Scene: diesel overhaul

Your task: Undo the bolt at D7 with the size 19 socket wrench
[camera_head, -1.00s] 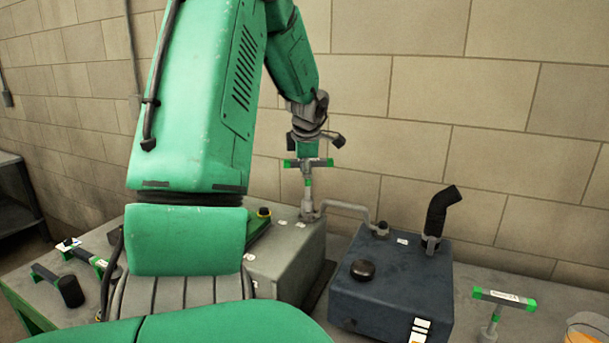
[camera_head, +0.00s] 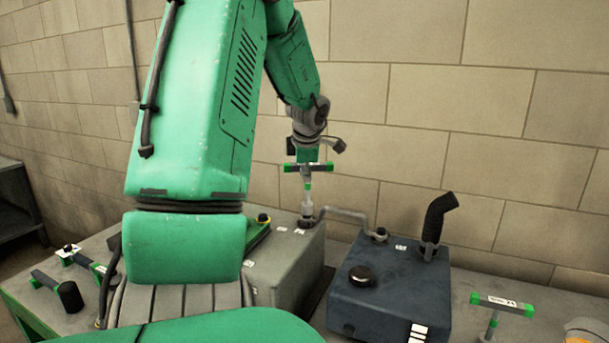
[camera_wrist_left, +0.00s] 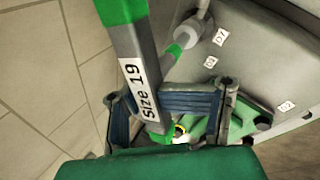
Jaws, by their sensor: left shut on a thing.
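The size 19 socket wrench (camera_head: 306,187) is a grey T-handled tool with green ends. My left gripper (camera_head: 308,163) is shut on its crossbar, and the shaft points down to the top of the grey block (camera_head: 290,262). In the left wrist view the handle (camera_wrist_left: 140,88) reads "Size 19" and sits between the finger pads. The D7 label (camera_wrist_left: 221,36) lies on the block close beside the socket end (camera_wrist_left: 206,8). The bolt at D7 is not visible; I cannot tell whether the socket is seated on it. My right gripper is out of view.
A bent grey pipe (camera_head: 347,213) runs from beside the socket to a dark blue box (camera_head: 375,300) with a black elbow pipe (camera_head: 437,218). Another T-handled wrench (camera_head: 503,302) stands at the right. Tools (camera_head: 45,280) lie on the bench at the left. A brick wall is behind.

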